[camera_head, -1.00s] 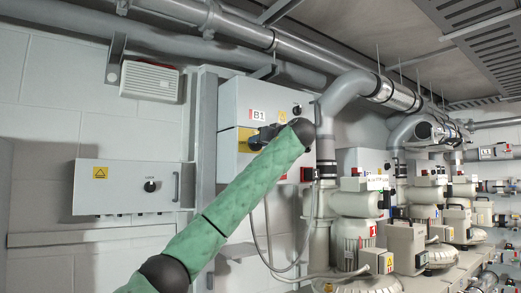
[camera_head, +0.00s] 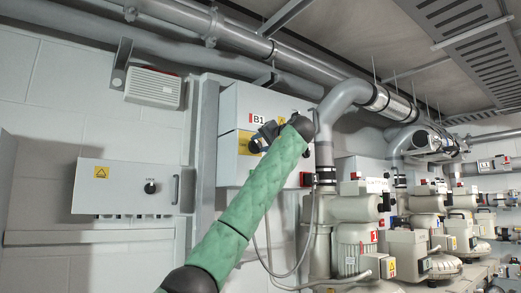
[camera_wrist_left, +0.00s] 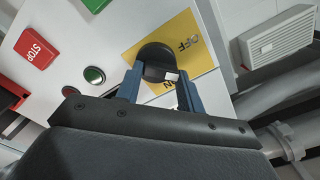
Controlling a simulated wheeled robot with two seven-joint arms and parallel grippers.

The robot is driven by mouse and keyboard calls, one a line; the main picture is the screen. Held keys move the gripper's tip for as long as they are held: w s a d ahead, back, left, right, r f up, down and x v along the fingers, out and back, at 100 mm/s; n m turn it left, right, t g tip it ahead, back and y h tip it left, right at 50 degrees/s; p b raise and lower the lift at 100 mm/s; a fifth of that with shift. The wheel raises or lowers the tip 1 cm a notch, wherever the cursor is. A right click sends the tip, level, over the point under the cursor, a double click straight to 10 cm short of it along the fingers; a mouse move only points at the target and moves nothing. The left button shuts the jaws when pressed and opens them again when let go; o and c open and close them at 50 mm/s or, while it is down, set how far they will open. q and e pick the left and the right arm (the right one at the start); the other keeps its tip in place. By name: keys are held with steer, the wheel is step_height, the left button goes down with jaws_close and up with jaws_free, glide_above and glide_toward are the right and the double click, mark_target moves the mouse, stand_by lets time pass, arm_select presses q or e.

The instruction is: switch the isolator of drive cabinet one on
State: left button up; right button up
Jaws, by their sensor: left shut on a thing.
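The cabinet marked B1 (camera_head: 232,103) is a grey box on the wall, with a yellow plate (camera_head: 246,144) on its front. In the left wrist view the yellow plate (camera_wrist_left: 200,55) carries OFF and ON lettering, the ON partly hidden. A black rotary isolator knob (camera_wrist_left: 153,55) sits on the plate. The white mark on the knob lies close to the ON lettering. My left gripper (camera_wrist_left: 160,88) has its blue fingers on either side of the knob and is shut on it. In the head view my left gripper (camera_head: 262,136) is at the plate, partly behind my green arm. My right gripper is not in view.
A smaller grey cabinet (camera_head: 125,187) hangs at the left. Pipes run overhead, and blowers (camera_head: 355,245) stand at the right.

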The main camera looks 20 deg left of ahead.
arm_select(q)
steer(key=m+b, duration=0.1)
steer(key=m, duration=0.3)
steer(key=shift+w+d+m+b, duration=0.1)
steer(key=shift+d+m+b, duration=0.05)
steer(key=shift+m+b, duration=0.2)
steer(key=shift+w+d+m+b, duration=0.1)
steer(key=shift+m+b, duration=0.5)
steer(key=shift+m, duration=1.45)
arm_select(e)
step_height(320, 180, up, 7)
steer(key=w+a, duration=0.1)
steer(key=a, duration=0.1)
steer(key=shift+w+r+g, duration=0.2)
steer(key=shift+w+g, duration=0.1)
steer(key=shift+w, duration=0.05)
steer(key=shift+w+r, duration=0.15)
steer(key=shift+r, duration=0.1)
arm_select(q)
steer(key=o, duration=0.8)
steer(key=shift+o, duration=1)
steer(key=shift+w, duration=0.1)
steer(key=shift+d, duration=0.1)
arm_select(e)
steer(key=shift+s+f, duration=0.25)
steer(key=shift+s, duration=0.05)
